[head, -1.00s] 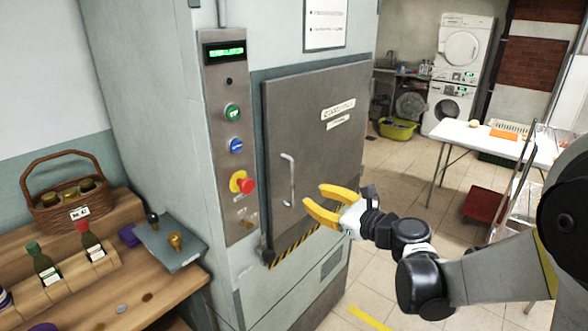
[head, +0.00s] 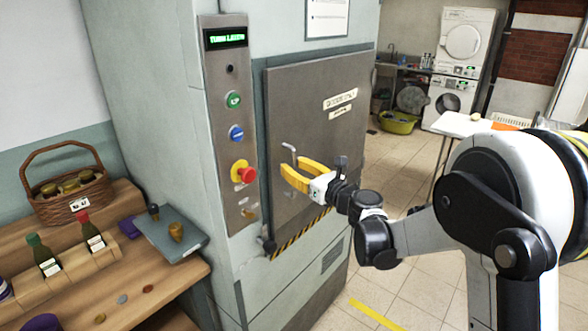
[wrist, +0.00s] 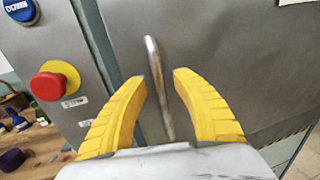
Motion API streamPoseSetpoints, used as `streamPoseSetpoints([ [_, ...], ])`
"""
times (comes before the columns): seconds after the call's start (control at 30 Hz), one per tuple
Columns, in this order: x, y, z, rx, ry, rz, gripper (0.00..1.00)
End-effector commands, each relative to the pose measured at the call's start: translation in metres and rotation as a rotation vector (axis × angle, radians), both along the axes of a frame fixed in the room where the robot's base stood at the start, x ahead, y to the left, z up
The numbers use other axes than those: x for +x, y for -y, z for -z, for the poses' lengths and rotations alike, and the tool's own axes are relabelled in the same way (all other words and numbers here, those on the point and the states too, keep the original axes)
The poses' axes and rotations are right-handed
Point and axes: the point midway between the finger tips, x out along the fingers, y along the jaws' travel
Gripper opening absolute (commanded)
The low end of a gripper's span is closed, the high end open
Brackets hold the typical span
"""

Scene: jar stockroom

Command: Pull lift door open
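The lift door (head: 318,118) is a grey metal panel with a striped yellow and black bottom edge. It looks closed in its frame. Its upright silver handle (wrist: 158,85) stands between my two yellow fingers in the wrist view. In the head view only the handle's top (head: 288,148) shows clearly, the rest being mostly behind the fingers. My gripper (head: 284,171) is open at the handle, and in the wrist view (wrist: 160,78) a gap shows on both sides of the bar. I cannot tell whether a finger touches it.
The control panel (head: 230,125), with buttons and a red emergency stop (head: 243,172), is just left of the door. A wooden bench (head: 150,275) with a basket (head: 70,185) and bottles stands at left. A white table (head: 462,124) is behind my arm.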

Motion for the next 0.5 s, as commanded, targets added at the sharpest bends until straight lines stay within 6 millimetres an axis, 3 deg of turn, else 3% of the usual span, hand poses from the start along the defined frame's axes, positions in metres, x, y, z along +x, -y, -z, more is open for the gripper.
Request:
streamPoseSetpoints([
  [0.23, 0.0008, -0.0007, -0.0004, 0.0, 0.0, 0.0, 0.33],
  [0.27, 0.0008, -0.0007, -0.0004, 0.0, 0.0, 0.0, 0.29],
  [0.37, 0.0007, -0.0006, -0.0003, -0.001, 0.001, 0.0, 0.0],
  [0.5, 0.0006, -0.0005, -0.0003, -0.001, 0.001, 0.0, 0.0],
])
